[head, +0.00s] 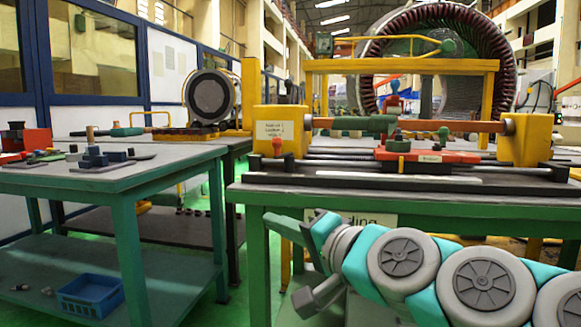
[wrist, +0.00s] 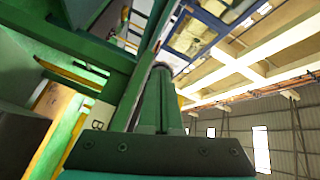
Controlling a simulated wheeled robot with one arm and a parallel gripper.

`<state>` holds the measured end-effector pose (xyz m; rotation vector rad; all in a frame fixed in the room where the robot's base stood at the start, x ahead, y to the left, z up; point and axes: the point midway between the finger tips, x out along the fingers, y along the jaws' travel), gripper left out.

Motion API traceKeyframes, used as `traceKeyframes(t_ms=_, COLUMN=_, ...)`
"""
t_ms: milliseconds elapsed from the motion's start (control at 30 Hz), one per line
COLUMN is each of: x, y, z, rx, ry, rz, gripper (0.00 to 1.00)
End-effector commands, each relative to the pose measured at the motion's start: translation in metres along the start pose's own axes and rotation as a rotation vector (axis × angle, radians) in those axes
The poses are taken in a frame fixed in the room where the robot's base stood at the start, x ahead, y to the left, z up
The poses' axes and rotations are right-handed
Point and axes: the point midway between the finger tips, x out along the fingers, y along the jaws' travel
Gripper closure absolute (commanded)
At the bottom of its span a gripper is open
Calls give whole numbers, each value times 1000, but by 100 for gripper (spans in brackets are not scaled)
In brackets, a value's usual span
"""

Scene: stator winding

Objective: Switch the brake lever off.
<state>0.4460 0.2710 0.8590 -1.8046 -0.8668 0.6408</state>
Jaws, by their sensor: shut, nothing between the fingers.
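The winding machine stands on a green bench, with a yellow headstock (head: 280,122) at its left. In the wrist view, my gripper's fingers (wrist: 162,72) are together and empty. Neither handle is recognisable there.
The green bench top's front edge (head: 400,196) lies above my gripper. A green side table (head: 90,180) with small blocks stands at left, a blue crate (head: 90,295) on its lower shelf. Open floor lies between the tables. A large stator ring (head: 500,45) stands behind.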

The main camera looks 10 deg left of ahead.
Motion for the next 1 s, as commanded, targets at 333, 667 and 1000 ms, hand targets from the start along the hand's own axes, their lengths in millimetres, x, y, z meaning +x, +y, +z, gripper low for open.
traceKeyframes(t_ms=333, x=12, y=-8, z=-102, rx=487, ry=306, rz=-279, gripper=100)
traceKeyframes(t_ms=667, x=12, y=8, z=-130, rx=619, ry=393, rz=-314, gripper=100)
traceKeyframes(t_ms=1000, x=14, y=7, z=-131, rx=617, ry=391, rz=-313, gripper=100)
